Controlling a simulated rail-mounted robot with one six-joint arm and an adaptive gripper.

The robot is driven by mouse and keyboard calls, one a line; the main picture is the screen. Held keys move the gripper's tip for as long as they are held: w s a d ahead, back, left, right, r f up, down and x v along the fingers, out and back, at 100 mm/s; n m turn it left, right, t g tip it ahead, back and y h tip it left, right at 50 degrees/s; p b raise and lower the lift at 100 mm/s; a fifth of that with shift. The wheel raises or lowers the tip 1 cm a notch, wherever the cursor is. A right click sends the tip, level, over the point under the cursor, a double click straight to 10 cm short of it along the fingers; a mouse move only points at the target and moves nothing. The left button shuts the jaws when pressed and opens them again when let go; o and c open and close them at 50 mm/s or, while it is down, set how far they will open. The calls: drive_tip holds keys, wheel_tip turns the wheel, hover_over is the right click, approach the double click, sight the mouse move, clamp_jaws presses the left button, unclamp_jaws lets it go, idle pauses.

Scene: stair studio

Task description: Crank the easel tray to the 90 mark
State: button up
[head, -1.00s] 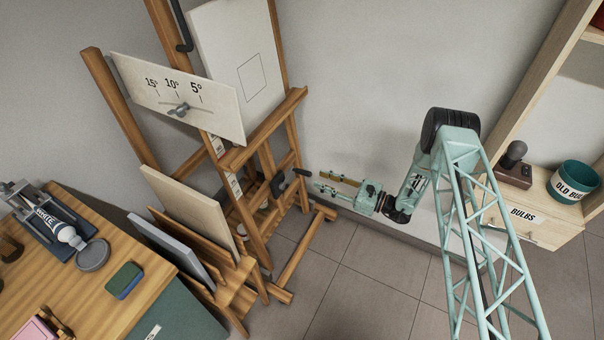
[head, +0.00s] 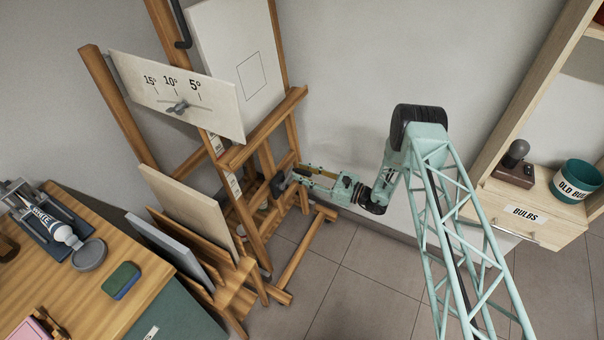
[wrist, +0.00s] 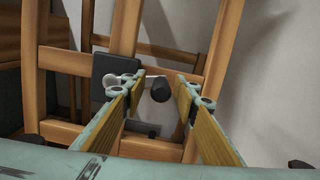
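The wooden easel (head: 243,205) stands left of my arm, with its tray (head: 262,130) running across below a white canvas (head: 238,60). Pale scale strips (head: 234,184) show on the mast below the tray; their numbers are too small to read. The crank's dark housing (head: 279,184) is on the easel's right side, and it also shows in the wrist view (wrist: 112,72). My gripper (head: 298,174) is at the crank. In the wrist view, the black crank knob (wrist: 160,88) lies between the two open fingers, with gaps on both sides.
Panels in a wooden rack (head: 185,212) stand left of the easel. A worktable (head: 120,300) is at lower left, a bulbs cabinet (head: 515,215) at right. The floor between is clear.

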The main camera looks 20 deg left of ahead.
drive_tip(key=shift+c, duration=0.6)
clamp_jaws()
